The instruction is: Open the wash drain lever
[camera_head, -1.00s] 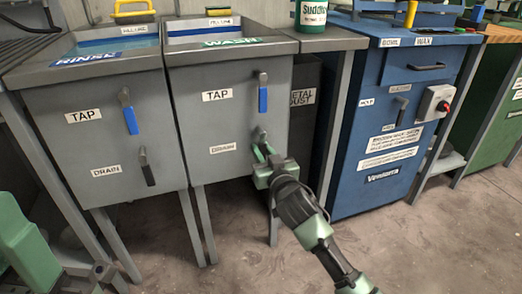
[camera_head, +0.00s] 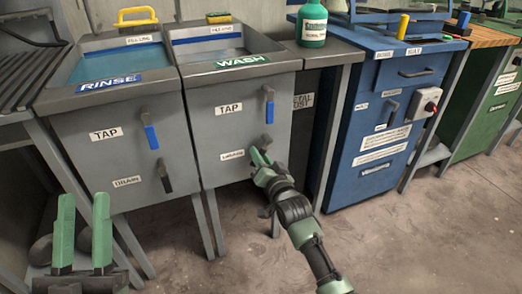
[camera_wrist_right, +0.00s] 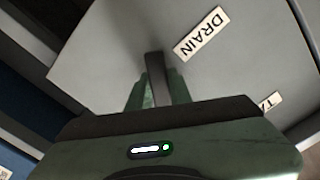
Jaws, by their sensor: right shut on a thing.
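The wash basin (camera_head: 208,109) is a grey sink cabinet with a WASH label and a blue tap lever (camera_head: 269,110) on its front. Below the tap is the DRAIN label (camera_head: 231,155), and beside it the dark drain lever (camera_head: 267,143), mostly hidden by my right gripper (camera_head: 260,157). In the right wrist view, the dark lever (camera_wrist_right: 153,65) stands between the green fingers of my right gripper (camera_wrist_right: 157,88), which is shut on it. My left gripper (camera_head: 83,232) is open and empty at the lower left, fingers pointing up.
The rinse basin (camera_head: 85,108) stands left of the wash basin, with its own blue tap lever (camera_head: 150,134) and dark drain lever (camera_head: 164,175). A green soap bottle (camera_head: 312,27) is on the counter. A blue cabinet (camera_head: 350,180) stands right. The floor in front is clear.

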